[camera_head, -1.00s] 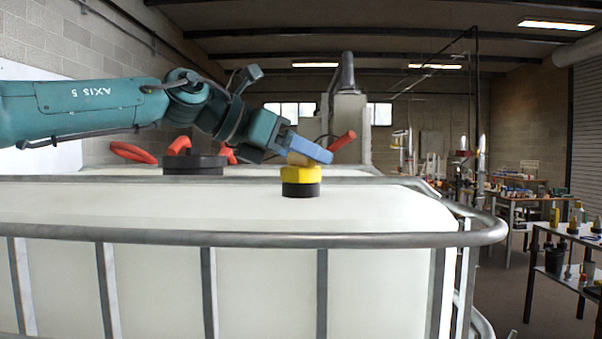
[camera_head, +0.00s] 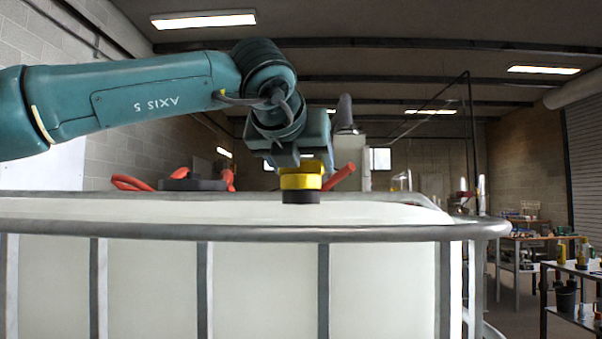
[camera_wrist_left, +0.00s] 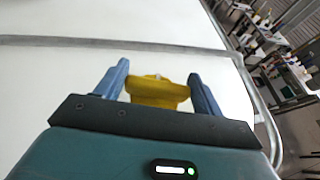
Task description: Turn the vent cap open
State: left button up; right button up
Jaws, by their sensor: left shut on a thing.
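The yellow vent cap (camera_head: 301,182) sits on a black collar (camera_head: 300,197) on top of the white caged tank (camera_head: 130,290). My left gripper (camera_head: 301,163) is directly above the cap, pointing down, and is shut on its upper yellow part. In the left wrist view the cap (camera_wrist_left: 157,92) is held between the two blue fingers of my left gripper (camera_wrist_left: 158,88). The fingertips are mostly hidden in the head view. How far the cap is turned cannot be told. My right gripper is not in view.
A grey metal rail (camera_head: 400,233) runs around the tank top in front of the cap. A wide dark lid (camera_head: 192,185) and red handles (camera_head: 130,183) are to the left; another red piece (camera_head: 342,176) is just right of the cap. Workbenches (camera_head: 575,272) stand far right.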

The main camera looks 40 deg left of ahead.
pick_arm(q)
jog(key=shift+n+g+y, duration=0.8)
jog(key=shift+n+y, duration=0.2)
jog(key=shift+n, duration=0.1)
jog(key=shift+f, duration=0.15)
jog(key=o, duration=1)
jog(key=p+v, duration=0.1)
jog(key=v, duration=1.2)
jog(key=shift+d+p, duration=0.25)
jog(key=shift+p, duration=0.05)
